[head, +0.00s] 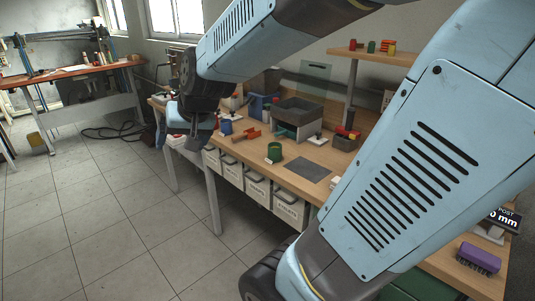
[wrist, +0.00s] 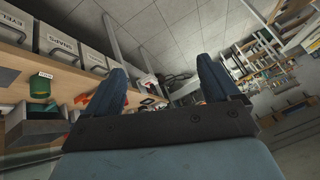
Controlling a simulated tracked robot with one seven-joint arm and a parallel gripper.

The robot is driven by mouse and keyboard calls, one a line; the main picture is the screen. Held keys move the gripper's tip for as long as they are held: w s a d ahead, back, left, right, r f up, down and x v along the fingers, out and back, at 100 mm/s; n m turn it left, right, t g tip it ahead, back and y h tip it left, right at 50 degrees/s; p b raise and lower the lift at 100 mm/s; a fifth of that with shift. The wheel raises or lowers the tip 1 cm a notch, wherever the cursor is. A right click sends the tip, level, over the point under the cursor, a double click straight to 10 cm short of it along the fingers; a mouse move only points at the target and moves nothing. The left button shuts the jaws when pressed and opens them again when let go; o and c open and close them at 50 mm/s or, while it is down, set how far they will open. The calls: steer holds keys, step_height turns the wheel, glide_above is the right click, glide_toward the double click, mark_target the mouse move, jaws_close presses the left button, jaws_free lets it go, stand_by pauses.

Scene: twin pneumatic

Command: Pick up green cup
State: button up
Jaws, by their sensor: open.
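A small green cup (head: 274,152) stands on the wooden workbench (head: 320,155), near its front edge and beside a dark grey mat. It also shows in the wrist view, at the left (wrist: 39,87), with a white tag next to it. My gripper (head: 192,142) is left of the cup in the head view, apart from it, around the bench's front left part. In the wrist view, its two blue fingers (wrist: 163,82) are spread with nothing held between them. The cup lies outside the fingers, to the left.
White labelled bins (head: 257,188) sit under the bench front. The dark mat (head: 307,168) is bare. Open tiled floor (head: 110,210) lies left.

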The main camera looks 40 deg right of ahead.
steer(key=w+d+f+m+t+h, duration=0.15)
steer(key=w+d+f+m, duration=0.3)
steer(key=w+f, duration=0.5)
steer(key=m+g+h, duration=0.4)
steer(key=m+h, duration=0.3)
steer(key=h, duration=0.9)
glide_toward(271, 156)
steer(key=shift+y, duration=0.25)
steer(key=x, duration=0.7)
steer(key=shift+w+r, duration=0.15)
steer(key=shift+w, duration=0.1)
steer(key=shift+s+x, duration=0.15)
steer(key=shift+x, duration=1.2)
steer(key=shift+s+x, duration=0.1)
steer(key=shift+x, duration=1.2)
steer(key=shift+r, duration=0.1)
steer(key=shift+c, duration=0.2)
steer(key=c, duration=1.1)
